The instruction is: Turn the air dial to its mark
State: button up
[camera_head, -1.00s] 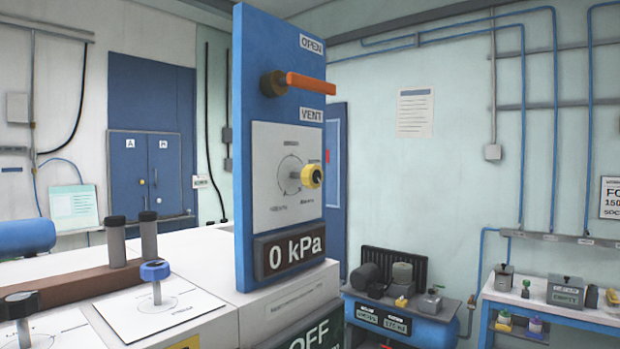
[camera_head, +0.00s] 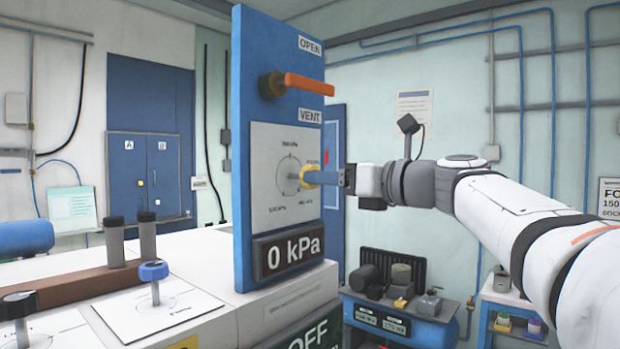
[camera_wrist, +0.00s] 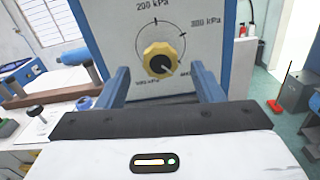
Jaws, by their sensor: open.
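The air dial is a yellow knob (camera_head: 310,174) on a white scale plate (camera_head: 272,197) fixed to an upright blue panel (camera_head: 243,150). In the wrist view the knob (camera_wrist: 160,59) shows a dark centre with a pointer towards the lower right; marks for 200 and 300 kPa stand above and right of it. My gripper (camera_head: 318,177) has come in from the right. In the wrist view its two blue fingers (camera_wrist: 162,88) are apart, one on each side below the knob, with a gap to it. The display (camera_head: 290,252) reads 0 kPa.
An orange lever (camera_head: 308,84) sits above the dial between OPEN and VENT labels. A blue knob (camera_head: 154,271) and a dark knob (camera_head: 18,306) stand on the white bench top at left. A blue compressor (camera_head: 400,312) stands below my arm.

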jog(key=p+x, duration=0.1)
jog(key=x, duration=0.5)
jog(key=shift+w+a, duration=0.1)
jog(key=shift+a, duration=0.1)
jog(key=shift+f, duration=0.1)
jog(key=c, duration=1)
